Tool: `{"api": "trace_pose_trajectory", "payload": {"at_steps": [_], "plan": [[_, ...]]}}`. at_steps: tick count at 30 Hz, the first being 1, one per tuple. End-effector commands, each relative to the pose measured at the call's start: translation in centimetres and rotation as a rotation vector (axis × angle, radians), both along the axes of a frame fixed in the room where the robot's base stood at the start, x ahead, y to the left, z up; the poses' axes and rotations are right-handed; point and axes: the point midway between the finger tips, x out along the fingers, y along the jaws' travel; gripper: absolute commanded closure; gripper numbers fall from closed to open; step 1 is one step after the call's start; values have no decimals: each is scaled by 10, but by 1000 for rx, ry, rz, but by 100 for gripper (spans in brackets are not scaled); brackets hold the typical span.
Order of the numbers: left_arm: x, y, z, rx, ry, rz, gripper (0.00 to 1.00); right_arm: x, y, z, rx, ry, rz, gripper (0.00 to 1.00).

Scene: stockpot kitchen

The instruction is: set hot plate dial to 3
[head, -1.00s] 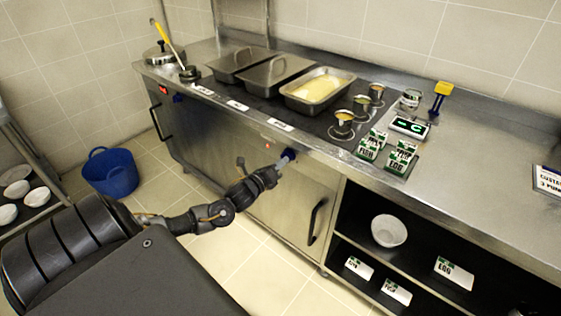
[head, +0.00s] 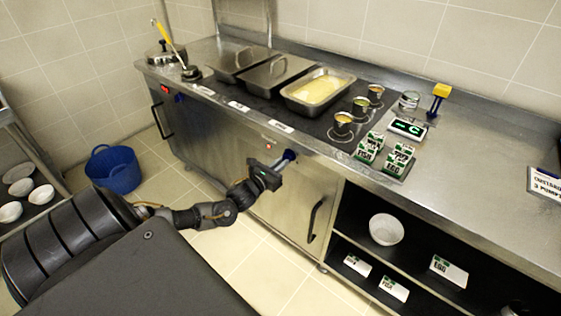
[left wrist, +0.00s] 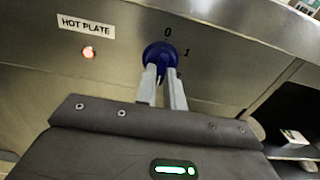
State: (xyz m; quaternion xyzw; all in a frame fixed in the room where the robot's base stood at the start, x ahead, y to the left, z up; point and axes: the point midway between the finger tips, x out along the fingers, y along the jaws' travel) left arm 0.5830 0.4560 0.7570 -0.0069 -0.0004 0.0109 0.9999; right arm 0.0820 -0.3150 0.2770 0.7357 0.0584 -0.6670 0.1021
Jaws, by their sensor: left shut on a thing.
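The hot plate dial is a round blue knob (left wrist: 160,54) on the steel counter front, just right of the "HOT PLATE" label (left wrist: 86,26). The marks 0 above it and 1 to its upper right show; other marks and the dial's pointer are hidden or cannot be made out. My left gripper (left wrist: 161,76) is shut on the dial, one finger on either side. In the head view the left gripper (head: 284,160) reaches the dial (head: 290,154) from the lower left. My right gripper is not in view.
A red lamp (left wrist: 88,53) glows under the label. A cabinet door handle (head: 315,220) is below right of the dial. Open shelves with a white bowl (head: 386,230) are further right. Pans and cups stand on the counter above. A blue bucket (head: 113,170) is on the floor left.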

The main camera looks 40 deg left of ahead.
Motion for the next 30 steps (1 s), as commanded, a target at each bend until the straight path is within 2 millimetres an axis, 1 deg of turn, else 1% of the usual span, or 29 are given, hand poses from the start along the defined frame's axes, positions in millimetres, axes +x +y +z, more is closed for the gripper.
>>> {"api": "trace_pose_trajectory", "payload": {"at_steps": [6,17,18,22,30], "plan": [[0,0,-2,29,5,-1,100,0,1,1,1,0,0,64],[-1,0,-2,32,5,-1,100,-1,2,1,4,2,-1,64],[-1,0,-2,31,5,-1,86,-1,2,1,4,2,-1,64],[0,0,-2,31,4,0,69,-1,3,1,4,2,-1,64],[-1,0,-1,30,2,0,68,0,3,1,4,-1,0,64]]}}
